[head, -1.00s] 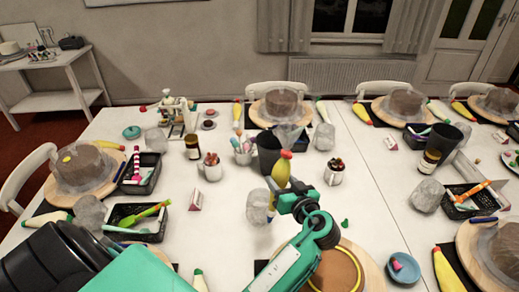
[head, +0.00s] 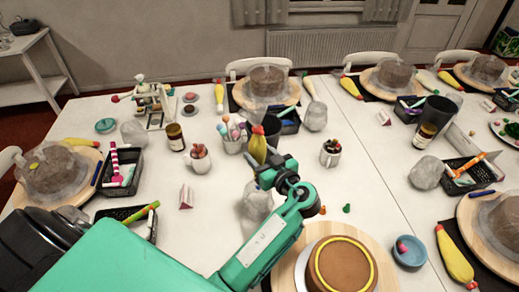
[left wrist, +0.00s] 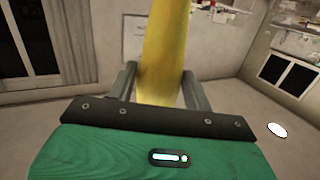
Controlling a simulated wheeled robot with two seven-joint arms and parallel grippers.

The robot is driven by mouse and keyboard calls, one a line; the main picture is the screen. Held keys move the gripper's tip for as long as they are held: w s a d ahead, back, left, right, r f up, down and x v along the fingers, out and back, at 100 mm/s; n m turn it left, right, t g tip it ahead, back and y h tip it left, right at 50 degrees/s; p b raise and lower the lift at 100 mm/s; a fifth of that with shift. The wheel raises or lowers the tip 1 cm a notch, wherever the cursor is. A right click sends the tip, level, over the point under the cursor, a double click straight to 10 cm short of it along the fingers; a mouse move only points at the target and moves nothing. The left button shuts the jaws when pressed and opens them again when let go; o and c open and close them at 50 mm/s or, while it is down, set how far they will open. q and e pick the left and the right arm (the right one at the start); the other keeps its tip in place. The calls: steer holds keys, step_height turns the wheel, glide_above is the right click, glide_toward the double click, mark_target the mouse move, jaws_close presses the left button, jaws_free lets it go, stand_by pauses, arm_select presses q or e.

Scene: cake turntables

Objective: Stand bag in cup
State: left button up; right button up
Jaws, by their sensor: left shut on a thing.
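My left gripper (head: 264,170) is shut on a yellow piping bag (head: 258,148) with a red tip. In the head view the bag is roughly upright, tip up, in front of the dark cup (head: 272,128) and hiding part of it. I cannot tell whether bag and cup touch. In the left wrist view the yellow bag (left wrist: 160,50) stands between the two fingers of the gripper (left wrist: 159,88); no cup shows there. Another dark cup (head: 437,112) stands further right. My right gripper is not in view.
A mug of colourful sticks (head: 233,143) stands close left of the dark cup, and a smaller mug (head: 198,160) stands further left. A white mug (head: 331,153) is to the right. A brown cake (head: 342,265) sits near the front. Bare table lies left of my gripper.

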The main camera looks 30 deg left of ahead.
arm_select(q)
step_height(320, 180, down, 6)
steer(key=shift+a+f+b, duration=0.15)
steer(key=shift+f+b, duration=0.1)
steer(key=shift+b, duration=0.6)
step_height(320, 180, down, 4)
steer(key=b, duration=0.3)
steer(key=shift+b, duration=0.4)
steer(key=shift+f+b, duration=0.7)
steer(key=shift+b, duration=0.15)
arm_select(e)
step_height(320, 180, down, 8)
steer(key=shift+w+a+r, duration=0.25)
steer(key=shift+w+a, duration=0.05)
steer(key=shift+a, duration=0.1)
arm_select(q)
steer(key=shift+f, duration=0.1)
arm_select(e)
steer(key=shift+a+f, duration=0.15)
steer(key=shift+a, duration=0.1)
